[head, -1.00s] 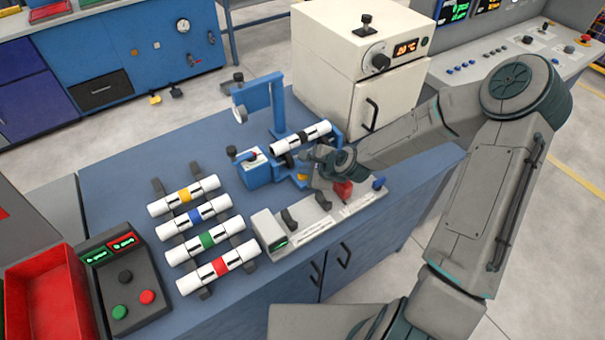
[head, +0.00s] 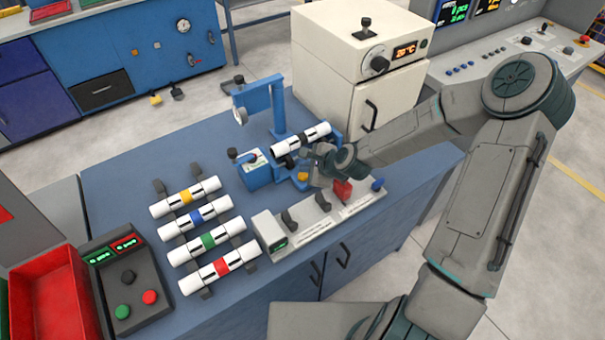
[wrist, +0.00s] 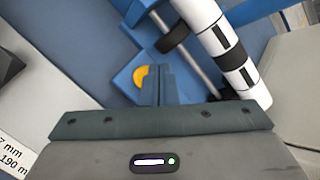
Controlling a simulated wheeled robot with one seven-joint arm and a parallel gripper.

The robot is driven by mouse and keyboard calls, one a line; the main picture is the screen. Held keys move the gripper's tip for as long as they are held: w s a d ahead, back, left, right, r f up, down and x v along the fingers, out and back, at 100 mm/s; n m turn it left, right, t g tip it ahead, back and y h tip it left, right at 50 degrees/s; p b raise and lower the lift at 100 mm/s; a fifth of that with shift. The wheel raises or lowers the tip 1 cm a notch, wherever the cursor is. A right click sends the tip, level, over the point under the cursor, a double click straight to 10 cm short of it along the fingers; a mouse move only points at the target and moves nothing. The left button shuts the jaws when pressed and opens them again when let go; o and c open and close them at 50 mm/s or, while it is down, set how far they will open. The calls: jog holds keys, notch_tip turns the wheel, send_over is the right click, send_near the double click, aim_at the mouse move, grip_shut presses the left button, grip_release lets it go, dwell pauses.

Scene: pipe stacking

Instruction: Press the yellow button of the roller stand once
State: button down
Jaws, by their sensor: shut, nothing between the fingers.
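The blue roller stand (head: 260,171) is on the blue bench. A white pipe with a black band (head: 301,138) lies on its rollers, and the pipe also shows at the upper right of the wrist view (wrist: 222,45). The yellow button (head: 303,176) sits low on the stand's front. In the wrist view the yellow button (wrist: 141,77) shows just left of my shut fingertips, partly hidden by them. My gripper (head: 318,160) is empty and close to the button. It also shows in the wrist view (wrist: 160,72). I cannot tell whether the fingers touch the button.
Several white pipes with coloured bands lie on a rack (head: 203,290) to the left. A grey measuring device with a red block (head: 342,189) is in front of the stand. A cream oven (head: 352,60) stands behind at right. A red bin (head: 48,300) is at the lower left.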

aim_at(306, 177)
notch_tip(306, 177, up, 5)
jog(key=p, duration=0.4)
dwell(0.8)
